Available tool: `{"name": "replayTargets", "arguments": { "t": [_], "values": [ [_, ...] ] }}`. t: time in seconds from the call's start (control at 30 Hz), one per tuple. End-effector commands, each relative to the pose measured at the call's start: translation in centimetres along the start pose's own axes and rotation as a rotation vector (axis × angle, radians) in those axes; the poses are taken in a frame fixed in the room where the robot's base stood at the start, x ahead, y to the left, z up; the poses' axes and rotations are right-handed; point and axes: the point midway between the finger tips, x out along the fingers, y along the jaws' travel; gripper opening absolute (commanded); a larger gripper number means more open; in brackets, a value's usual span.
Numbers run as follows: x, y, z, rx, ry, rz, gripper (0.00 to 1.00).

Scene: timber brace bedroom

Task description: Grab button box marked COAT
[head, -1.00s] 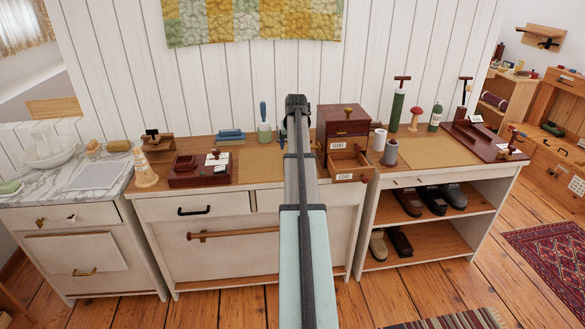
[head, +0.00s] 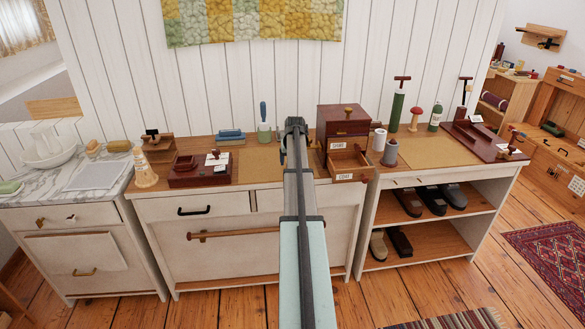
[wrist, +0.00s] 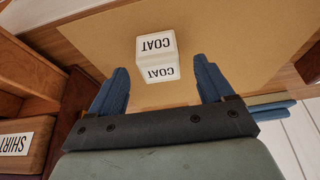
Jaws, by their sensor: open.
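A small white box marked COAT (wrist: 156,56) shows in the wrist view, with the word upside down on two faces. It sits on a tan mat (wrist: 225,55). My gripper (wrist: 160,65) has its two blue fingers spread, one to each side of the box in the picture, with gaps on both sides. I cannot tell how far below the fingertips the box is. In the head view my gripper (head: 295,125) is over the middle of the wooden counter, and my arm hides the box there.
Right of my gripper stands a dark red drawer cabinet (head: 344,113), with a SHIRT drawer (head: 338,145) and a pulled-out COAT drawer (head: 350,162).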

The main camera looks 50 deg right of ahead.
Motion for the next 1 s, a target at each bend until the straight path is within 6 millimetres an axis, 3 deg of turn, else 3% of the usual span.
{"name": "replayTargets", "arguments": {
  "t": [0.2, 0.5, 1.0],
  "values": [
    [3.0, 0.1, -0.1, 0.0, -0.001, 0.0, 0.81],
    [3.5, 0.1, 0.0, 0.0, 0.001, 0.0, 0.81],
    [3.5, 0.1, 0.0, 0.0, 0.0, 0.0, 0.33]
  ]
}}
